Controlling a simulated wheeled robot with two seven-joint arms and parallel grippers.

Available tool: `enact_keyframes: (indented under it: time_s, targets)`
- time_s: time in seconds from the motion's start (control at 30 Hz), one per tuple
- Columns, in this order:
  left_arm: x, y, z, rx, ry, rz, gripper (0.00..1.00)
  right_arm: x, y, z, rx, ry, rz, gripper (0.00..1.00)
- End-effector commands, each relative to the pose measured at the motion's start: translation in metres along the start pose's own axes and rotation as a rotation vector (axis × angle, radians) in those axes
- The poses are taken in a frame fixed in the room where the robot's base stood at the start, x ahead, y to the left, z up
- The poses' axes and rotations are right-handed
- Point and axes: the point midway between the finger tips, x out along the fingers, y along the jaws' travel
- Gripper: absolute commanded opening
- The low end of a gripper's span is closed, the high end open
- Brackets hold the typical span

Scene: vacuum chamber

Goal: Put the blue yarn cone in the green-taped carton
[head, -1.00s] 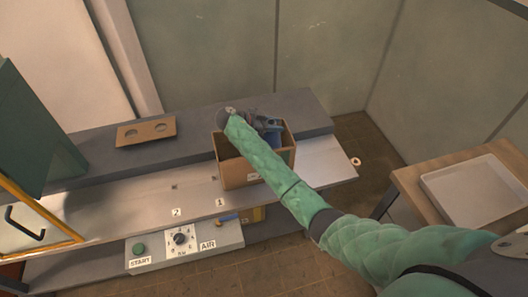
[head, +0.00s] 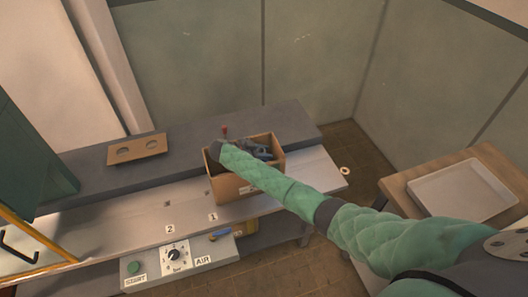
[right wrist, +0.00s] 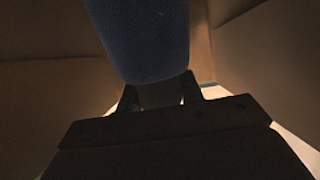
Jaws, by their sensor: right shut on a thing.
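In the head view the cone is largely hidden by the gripper and carton. Whether it touches the carton floor is unclear. My left gripper is not in view.
A panel with a dial (head: 176,254) and green START button (head: 133,267) is at the front. A white tray (head: 465,190) rests on a wooden table at right. A small ring (head: 345,170) lies near the bench end.

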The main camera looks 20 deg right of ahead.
Motion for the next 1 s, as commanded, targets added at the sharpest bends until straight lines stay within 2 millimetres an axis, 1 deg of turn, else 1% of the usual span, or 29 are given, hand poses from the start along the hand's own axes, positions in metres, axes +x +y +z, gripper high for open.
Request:
enact_keyframes:
  time_s: [0.17, 0.2, 0.3, 0.67, 0.77, 1.0]
  targets:
    - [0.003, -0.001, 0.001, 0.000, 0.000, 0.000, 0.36, 0.001, 0.000, 0.002, 0.001, 0.000, 0.000, 0.00]
    - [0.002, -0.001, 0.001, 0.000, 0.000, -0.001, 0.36, 0.001, 0.000, 0.002, 0.000, 0.000, 0.000, 0.41]
    - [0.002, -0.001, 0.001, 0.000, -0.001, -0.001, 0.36, 0.000, 0.000, 0.001, 0.000, 0.000, 0.000, 0.59]
    - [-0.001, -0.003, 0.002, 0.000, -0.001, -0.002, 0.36, -0.001, 0.000, -0.002, 0.000, 0.000, -0.001, 0.59]
    - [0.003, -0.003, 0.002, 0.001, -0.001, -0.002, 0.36, -0.008, 0.000, 0.002, 0.000, -0.002, -0.002, 0.59]
    - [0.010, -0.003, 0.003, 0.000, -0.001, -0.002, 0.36, -0.036, 0.001, 0.003, 0.000, -0.004, -0.001, 0.59]
